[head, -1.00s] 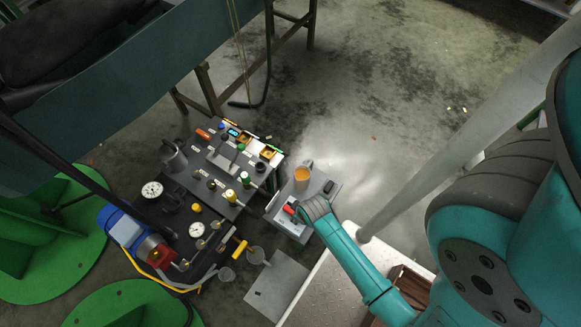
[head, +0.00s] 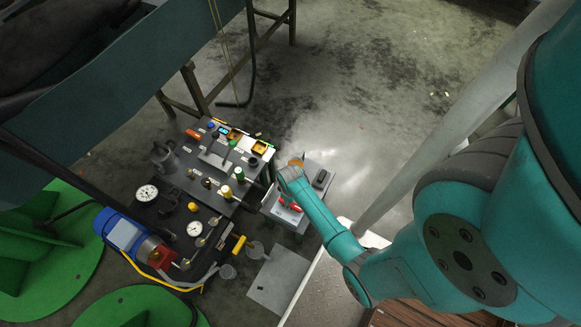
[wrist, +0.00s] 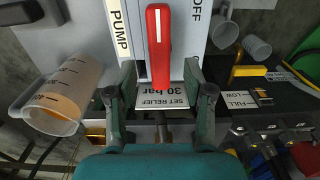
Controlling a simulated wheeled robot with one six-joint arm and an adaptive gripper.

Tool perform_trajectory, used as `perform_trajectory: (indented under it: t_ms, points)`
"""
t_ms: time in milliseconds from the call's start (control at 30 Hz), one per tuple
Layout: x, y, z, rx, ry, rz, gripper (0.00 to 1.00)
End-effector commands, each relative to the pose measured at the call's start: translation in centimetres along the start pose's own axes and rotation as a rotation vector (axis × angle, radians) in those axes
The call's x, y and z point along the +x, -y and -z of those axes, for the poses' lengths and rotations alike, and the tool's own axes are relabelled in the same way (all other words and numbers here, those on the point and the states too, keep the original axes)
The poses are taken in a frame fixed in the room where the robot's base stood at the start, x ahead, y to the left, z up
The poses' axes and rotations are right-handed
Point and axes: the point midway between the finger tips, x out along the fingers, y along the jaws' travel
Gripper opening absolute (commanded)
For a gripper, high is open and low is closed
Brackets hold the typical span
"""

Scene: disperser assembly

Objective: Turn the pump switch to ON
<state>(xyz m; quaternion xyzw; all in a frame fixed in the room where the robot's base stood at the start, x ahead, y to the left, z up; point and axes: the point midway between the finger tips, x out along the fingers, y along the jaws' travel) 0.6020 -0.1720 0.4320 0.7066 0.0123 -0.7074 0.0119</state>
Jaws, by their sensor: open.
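The pump switch is a red lever with a white mark (wrist: 158,45), on a light panel in the wrist view. "PUMP" is printed to its left and "OFF" to its upper right. The red lever also shows on the small grey box in the head view (head: 289,204). My gripper (wrist: 160,70) is open, with one finger on each side of the lever's lower end and a visible gap on both sides. I cannot tell how deep the fingers reach. In the head view my wrist hangs over the box, and the fingers are hard to make out.
A clear beaker with orange liquid (wrist: 62,95) stands left of my gripper; my wrist mostly covers it in the head view. A "SET RELIEF 30 bar" plate (wrist: 163,98) lies below the lever. The panel with gauges and valves (head: 185,185) stands left of the box.

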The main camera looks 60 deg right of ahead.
Motion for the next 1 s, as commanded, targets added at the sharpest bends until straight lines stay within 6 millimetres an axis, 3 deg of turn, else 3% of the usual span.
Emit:
perform_trajectory:
  t_ms: [300, 700, 900, 1000]
  points:
    - [3.5, 0.0, 0.0, 0.000, 0.000, 0.000, 0.52]
    - [4.0, 0.0, 0.0, 0.000, -0.001, -0.001, 0.52]
    - [4.0, 0.0, 0.0, 0.000, -0.001, -0.001, 0.02]
    - [4.0, 0.0, 0.0, 0.000, -0.001, -0.001, 0.00]
